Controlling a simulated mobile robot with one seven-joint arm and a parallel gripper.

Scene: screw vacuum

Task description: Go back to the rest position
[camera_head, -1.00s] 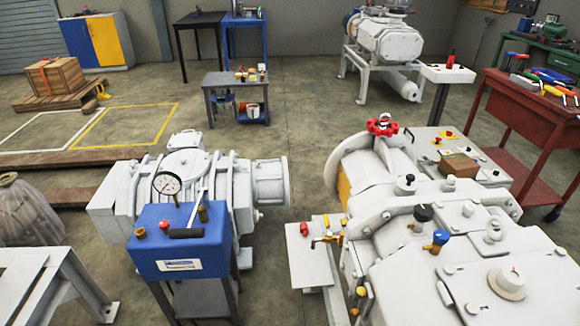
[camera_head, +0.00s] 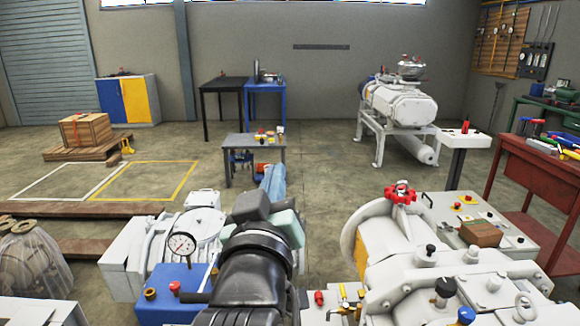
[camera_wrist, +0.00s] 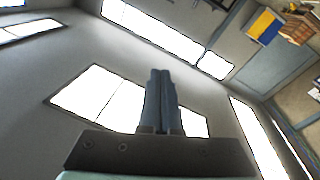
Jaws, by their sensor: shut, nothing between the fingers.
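My gripper (camera_wrist: 163,75) shows in the wrist view with its two fingers together and nothing between them. It points up toward the ceiling and bright windows. In the head view my dark arm rises from the bottom middle, and its blue-grey end reaches toward the small grey table (camera_head: 255,141) beyond. The arm covers part of the blue panel box (camera_head: 165,310) and of the grey pump (camera_head: 125,260) at the left. No task object is in my gripper.
A large white machine with a red handwheel (camera_head: 400,193) stands right of my arm. A red tool table (camera_head: 548,172) is at the far right. A wooden crate (camera_head: 85,130) sits on a pallet at the left. The floor behind the pumps is open.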

